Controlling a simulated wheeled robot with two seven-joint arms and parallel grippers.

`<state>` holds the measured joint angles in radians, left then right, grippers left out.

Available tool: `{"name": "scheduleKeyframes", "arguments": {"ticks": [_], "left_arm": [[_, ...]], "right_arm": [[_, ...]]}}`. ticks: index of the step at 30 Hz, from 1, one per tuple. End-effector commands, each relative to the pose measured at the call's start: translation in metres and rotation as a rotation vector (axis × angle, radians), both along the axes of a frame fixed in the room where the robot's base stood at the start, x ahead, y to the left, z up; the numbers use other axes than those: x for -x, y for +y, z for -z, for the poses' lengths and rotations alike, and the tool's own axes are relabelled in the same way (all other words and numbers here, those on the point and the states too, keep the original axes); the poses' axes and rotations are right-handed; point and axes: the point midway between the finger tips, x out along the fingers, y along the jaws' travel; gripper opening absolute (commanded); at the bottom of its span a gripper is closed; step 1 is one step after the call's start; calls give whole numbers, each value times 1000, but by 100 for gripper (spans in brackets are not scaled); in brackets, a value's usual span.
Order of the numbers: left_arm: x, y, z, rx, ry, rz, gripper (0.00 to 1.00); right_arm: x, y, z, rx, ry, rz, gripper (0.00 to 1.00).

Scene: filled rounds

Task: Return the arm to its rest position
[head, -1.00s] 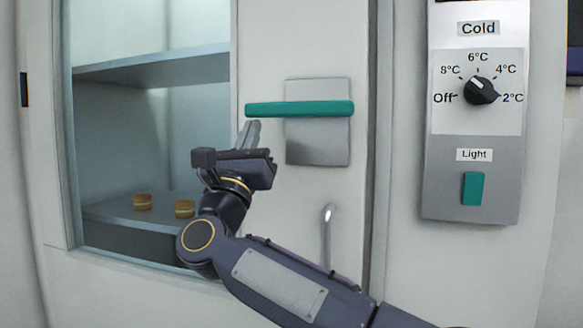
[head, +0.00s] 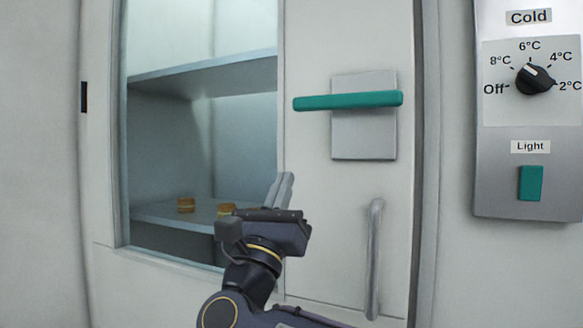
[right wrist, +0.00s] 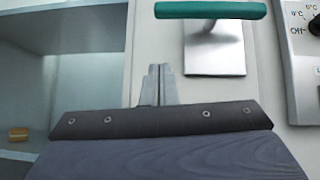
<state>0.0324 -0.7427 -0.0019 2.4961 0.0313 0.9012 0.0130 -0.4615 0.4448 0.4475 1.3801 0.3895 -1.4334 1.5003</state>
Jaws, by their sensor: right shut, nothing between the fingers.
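My right gripper (head: 283,188) is shut and empty in the lower middle of the head view. It points up, in front of the cold cabinet's door (head: 345,205), below and left of the green handle (head: 347,101). The gripper is apart from the handle in the picture. In the right wrist view its two fingers (right wrist: 158,84) stand together, with the green handle (right wrist: 210,10) above and to the right. My left gripper is not in view.
A grey vertical bar handle (head: 374,260) is right of my arm. A control panel with a dial (head: 534,79) and a green light switch (head: 530,183) is at the right.

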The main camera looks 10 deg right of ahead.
Motion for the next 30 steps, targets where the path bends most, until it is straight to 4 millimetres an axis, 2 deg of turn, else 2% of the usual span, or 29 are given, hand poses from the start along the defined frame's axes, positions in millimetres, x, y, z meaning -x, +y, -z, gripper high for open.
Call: {"name": "scheduleKeyframes", "arguments": {"ticks": [6, 15, 19, 23, 25, 26, 29, 30], "left_arm": [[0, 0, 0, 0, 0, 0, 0], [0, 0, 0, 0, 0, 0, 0], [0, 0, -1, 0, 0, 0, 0], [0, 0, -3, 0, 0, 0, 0], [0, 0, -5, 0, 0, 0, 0], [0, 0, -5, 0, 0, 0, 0], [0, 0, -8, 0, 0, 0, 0], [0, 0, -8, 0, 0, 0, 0]], "right_arm": [[8, 5, 10, -1, 0, -1, 0], [9, 6, 10, 0, 0, 0, 0], [9, 3, 5, 91, 25, 10, 0], [8, -3, 6, 403, 129, 54, 0], [8, -8, 21, 649, 217, 95, 0], [9, -11, 31, 760, 259, 112, 0], [14, -27, 80, 1129, 410, 157, 0], [20, -35, 105, 1275, 470, 166, 0]]}}
